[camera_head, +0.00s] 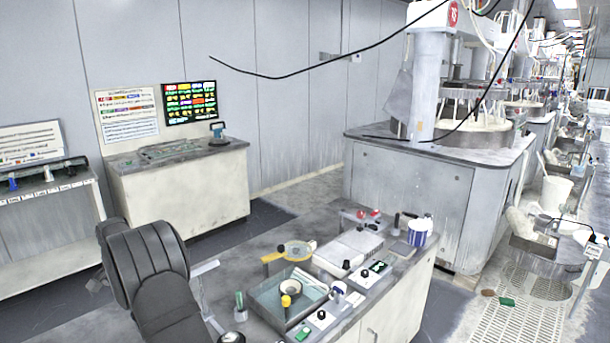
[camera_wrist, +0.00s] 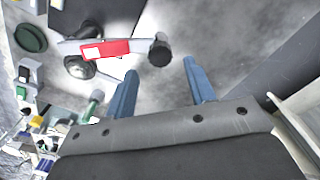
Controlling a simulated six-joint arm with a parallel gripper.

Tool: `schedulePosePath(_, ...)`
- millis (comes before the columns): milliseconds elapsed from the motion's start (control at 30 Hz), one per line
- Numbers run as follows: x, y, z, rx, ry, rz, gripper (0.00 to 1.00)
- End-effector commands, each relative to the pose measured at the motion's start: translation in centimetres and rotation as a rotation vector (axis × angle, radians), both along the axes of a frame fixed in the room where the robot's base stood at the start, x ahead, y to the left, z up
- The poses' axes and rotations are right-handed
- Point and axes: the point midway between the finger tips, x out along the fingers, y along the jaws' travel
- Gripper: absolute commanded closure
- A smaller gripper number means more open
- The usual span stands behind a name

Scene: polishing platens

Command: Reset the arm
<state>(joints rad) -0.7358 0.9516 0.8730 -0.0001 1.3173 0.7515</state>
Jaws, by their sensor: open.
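My gripper (camera_wrist: 159,66) shows in the wrist view, with two blue fingers spread apart. Nothing is held between them. A blurred grey surface lies beyond the fingertips. I cannot make out my gripper in the head view.
The workbench (camera_head: 385,318) holds a glass-walled tray (camera_head: 268,304), a yellow-handled tool (camera_head: 290,255) and a blue-and-white cup (camera_head: 417,233). A dark ribbed, chair-like shape (camera_head: 146,262) stands left of it. A polishing machine (camera_head: 410,195) stands behind. A red-and-white object (camera_wrist: 105,50) lies near my fingers.

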Motion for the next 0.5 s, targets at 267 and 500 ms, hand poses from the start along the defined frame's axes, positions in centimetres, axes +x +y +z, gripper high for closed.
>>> schedulePosePath(267,-1.1,0.3,-4.0,0.001,0.000,0.069,0.50)
schedulePosePath(500,-4.5,0.6,-3.9,0.000,0.000,0.299,0.50)
